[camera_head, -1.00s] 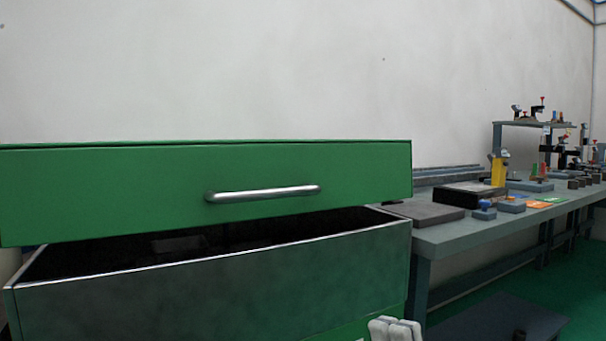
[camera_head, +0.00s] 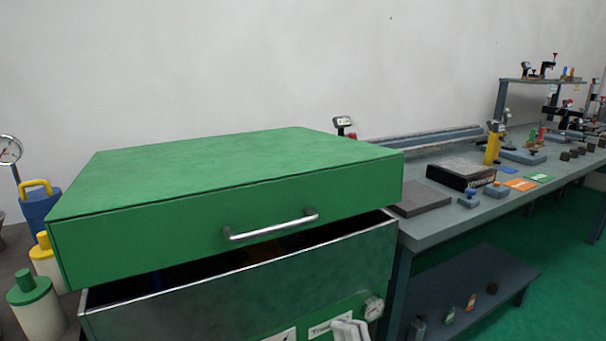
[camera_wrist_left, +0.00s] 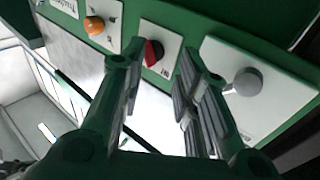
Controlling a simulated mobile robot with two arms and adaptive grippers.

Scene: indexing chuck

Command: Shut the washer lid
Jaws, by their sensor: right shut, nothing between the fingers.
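The green washer lid (camera_head: 230,187) with its silver bar handle (camera_head: 270,228) sits partly raised over the washer's metal tub (camera_head: 240,295). A dark gap shows between lid and rim. My right gripper (camera_head: 350,329) is at the bottom edge of the head view, in front of the washer's lower front panel and below the handle. It is shut and empty, clear of the lid. In the left wrist view my left gripper (camera_wrist_left: 158,85) is open, its fingers apart before a green panel with a red knob (camera_wrist_left: 153,52); nothing shows between them. The lid is not visible there.
A grey workbench (camera_head: 450,220) with blocks and fixtures stands right of the washer. The panel has an orange knob (camera_wrist_left: 94,25) and a grey knob (camera_wrist_left: 247,82).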

